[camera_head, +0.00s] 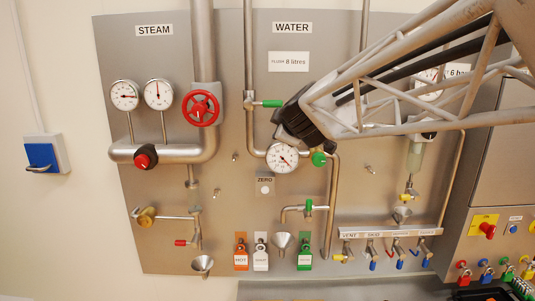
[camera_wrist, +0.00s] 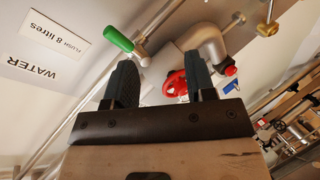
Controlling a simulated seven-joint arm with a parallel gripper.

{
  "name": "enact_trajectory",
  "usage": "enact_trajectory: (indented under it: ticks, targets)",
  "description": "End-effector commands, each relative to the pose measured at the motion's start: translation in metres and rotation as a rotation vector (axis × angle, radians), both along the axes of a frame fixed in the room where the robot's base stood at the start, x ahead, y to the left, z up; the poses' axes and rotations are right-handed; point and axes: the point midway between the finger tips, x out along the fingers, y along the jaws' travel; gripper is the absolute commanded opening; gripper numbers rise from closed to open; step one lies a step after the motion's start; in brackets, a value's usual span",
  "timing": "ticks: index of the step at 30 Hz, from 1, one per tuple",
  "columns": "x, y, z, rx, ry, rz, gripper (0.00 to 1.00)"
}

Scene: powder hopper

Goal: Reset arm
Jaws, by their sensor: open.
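My gripper (camera_head: 284,120) is over the WATER section of the grey panel (camera_head: 230,230), just right of the green-handled water valve (camera_head: 268,104) and above the round water gauge (camera_head: 282,158). In the wrist view my gripper (camera_wrist: 160,75) has its two dark fingers apart, with nothing held between them. The green valve handle (camera_wrist: 118,39) shows there beyond the left finger. The red steam handwheel (camera_wrist: 172,84) shows between the fingers, farther off. My arm reaches in from the upper right and hides part of the panel.
Steam gauges (camera_head: 158,94), the red handwheel (camera_head: 201,108) and thick steam pipes stand out at the left. A ZERO button (camera_head: 265,189) is below the water gauge. Funnels, hanging tags and a small valve rack (camera_head: 390,233) line the lower panel. Several coloured padlocks hang at the lower right.

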Motion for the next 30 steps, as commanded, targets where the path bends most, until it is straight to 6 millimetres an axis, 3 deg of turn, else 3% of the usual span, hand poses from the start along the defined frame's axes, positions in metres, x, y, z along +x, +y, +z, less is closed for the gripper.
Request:
enact_trajectory:
  ticks: [17, 30]
  targets:
    - [-0.132, -0.043, -0.085, 0.364, 0.451, -0.156, 0.50]
    - [-0.245, -0.090, -0.159, 0.544, 0.789, -0.532, 0.50]
